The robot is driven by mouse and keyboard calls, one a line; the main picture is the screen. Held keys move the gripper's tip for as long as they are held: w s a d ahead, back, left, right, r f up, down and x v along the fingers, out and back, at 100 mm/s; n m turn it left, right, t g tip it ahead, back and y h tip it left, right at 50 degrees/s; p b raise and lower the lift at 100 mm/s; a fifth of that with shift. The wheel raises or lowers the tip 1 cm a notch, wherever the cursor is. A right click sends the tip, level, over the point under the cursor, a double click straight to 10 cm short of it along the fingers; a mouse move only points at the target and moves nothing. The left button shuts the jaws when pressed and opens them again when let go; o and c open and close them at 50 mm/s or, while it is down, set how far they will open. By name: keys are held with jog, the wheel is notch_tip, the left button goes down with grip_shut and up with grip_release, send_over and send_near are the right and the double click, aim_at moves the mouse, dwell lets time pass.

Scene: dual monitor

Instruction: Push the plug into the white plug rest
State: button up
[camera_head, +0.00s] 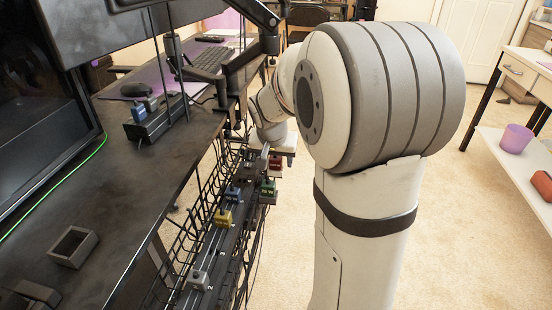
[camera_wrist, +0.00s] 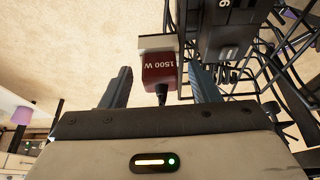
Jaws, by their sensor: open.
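My gripper is open and holds nothing. A pale, whitish piece (camera_wrist: 158,42) lies right behind the red plug; it may be the white plug rest, but I cannot tell if the plug is seated in it. In the head view a red plug (camera_head: 275,163) shows below my wrist at the far end of the rack. My fingers are mostly hidden there.
A power strip with blue (camera_head: 232,194), yellow (camera_head: 223,218) and grey-white (camera_head: 199,280) plugs runs along a black wire basket (camera_head: 175,262) beside the desk. A green plug (camera_head: 268,187) is near the red one. Black wires and a numbered block (camera_wrist: 228,38) crowd the right finger.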

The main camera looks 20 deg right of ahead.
jog(key=p+v, duration=0.3)
jog(key=v, duration=0.4)
jog(key=shift+r, duration=0.35)
jog(key=shift+s+a, duration=0.1)
jog(key=shift+s, duration=0.05)
